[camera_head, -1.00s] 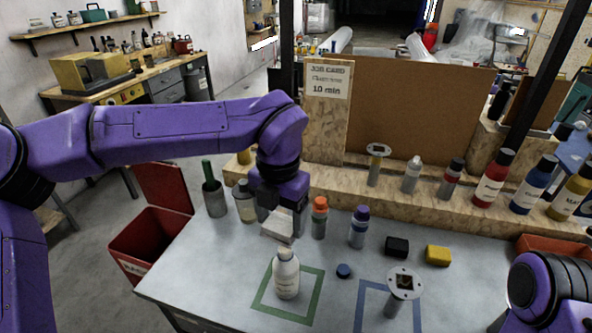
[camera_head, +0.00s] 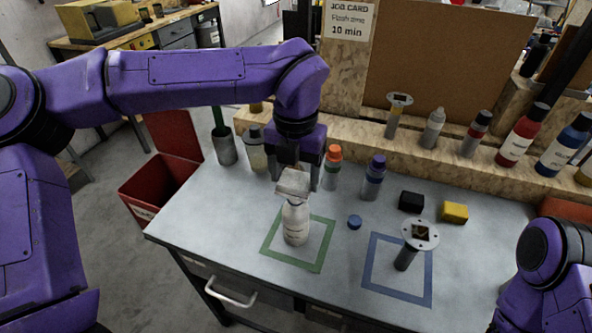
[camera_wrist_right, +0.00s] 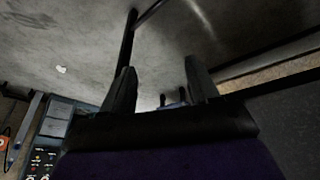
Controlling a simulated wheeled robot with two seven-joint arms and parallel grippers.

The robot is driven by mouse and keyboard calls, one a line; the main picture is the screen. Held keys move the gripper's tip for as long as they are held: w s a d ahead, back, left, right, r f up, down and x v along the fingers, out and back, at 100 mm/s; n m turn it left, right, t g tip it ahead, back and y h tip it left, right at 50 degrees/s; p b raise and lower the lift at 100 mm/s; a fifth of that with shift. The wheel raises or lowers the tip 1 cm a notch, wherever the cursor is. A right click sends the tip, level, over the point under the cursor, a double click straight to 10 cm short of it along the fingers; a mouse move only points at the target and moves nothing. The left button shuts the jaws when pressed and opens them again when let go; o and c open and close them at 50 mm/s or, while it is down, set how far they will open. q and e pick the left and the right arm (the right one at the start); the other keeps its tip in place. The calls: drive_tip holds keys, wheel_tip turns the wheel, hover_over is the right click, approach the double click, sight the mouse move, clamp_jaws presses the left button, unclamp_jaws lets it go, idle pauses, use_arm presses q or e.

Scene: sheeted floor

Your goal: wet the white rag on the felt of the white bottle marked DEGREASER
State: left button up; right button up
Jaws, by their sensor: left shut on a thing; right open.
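The white bottle (camera_head: 296,226) stands upright inside the green taped square (camera_head: 310,265). The print on its label is too small to read. My left gripper (camera_head: 297,177) points down just behind the bottle and is shut on the white rag (camera_head: 292,187). The rag lies at the bottle's top and hides its mouth and felt. I cannot tell whether it presses on the felt. My right gripper (camera_wrist_right: 160,90) is open and empty in the right wrist view. In the head view only part of the right arm shows, at the right edge.
A blue cap (camera_head: 355,222) lies right of the bottle. A blue taped square (camera_head: 400,292) holds a grey post with a round plate (camera_head: 420,235). Orange-capped (camera_head: 332,168) and purple-capped (camera_head: 373,178) bottles stand behind. Black (camera_head: 411,201) and yellow (camera_head: 455,212) blocks lie right. A red bin (camera_head: 158,190) stands left.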

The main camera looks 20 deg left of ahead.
sight(296, 178)
use_arm(q)
drive_tip(key=shift+w, duration=0.15)
drive_tip(key=shift+f+b, duration=0.35)
drive_tip(key=shift+f, duration=0.15)
idle(0.7)
drive_tip(key=shift+f, duration=0.1)
idle(0.9)
wheel_tip(296, 178, up, 7)
drive_tip(key=p, duration=0.6)
drive_tip(key=shift+p, duration=0.35)
